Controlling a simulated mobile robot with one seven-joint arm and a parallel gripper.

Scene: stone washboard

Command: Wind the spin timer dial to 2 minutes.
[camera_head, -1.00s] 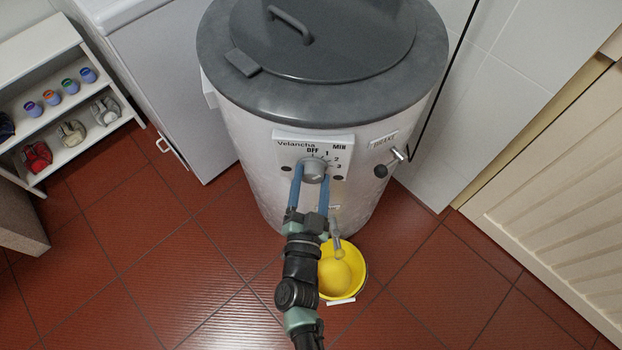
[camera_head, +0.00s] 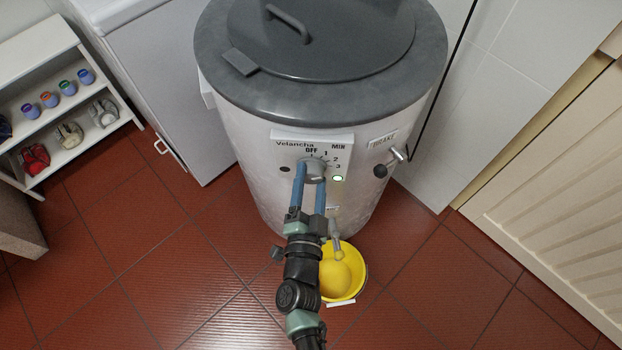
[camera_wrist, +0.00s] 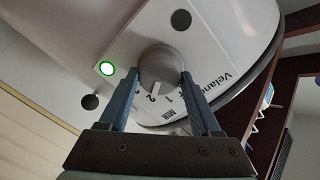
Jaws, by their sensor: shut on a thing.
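The grey timer dial (camera_head: 313,168) sits on the white panel of the spin dryer, marked OFF, 1, 2, 3 and MIN. My gripper (camera_head: 310,172) is shut on the dial, with one blue finger on each side. In the wrist view the dial (camera_wrist: 158,62) shows between the fingertips, and its white pointer mark (camera_wrist: 155,87) lies close to the 2, on a rotated panel. A round indicator light (camera_head: 338,178) right of the dial glows white-green; the light also shows in the wrist view (camera_wrist: 107,68).
The brake lever (camera_head: 393,160) sticks out right of the panel. A yellow bucket (camera_head: 358,285) stands on the red tile floor below the spout. A white shelf (camera_head: 90,130) with small items is at the left.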

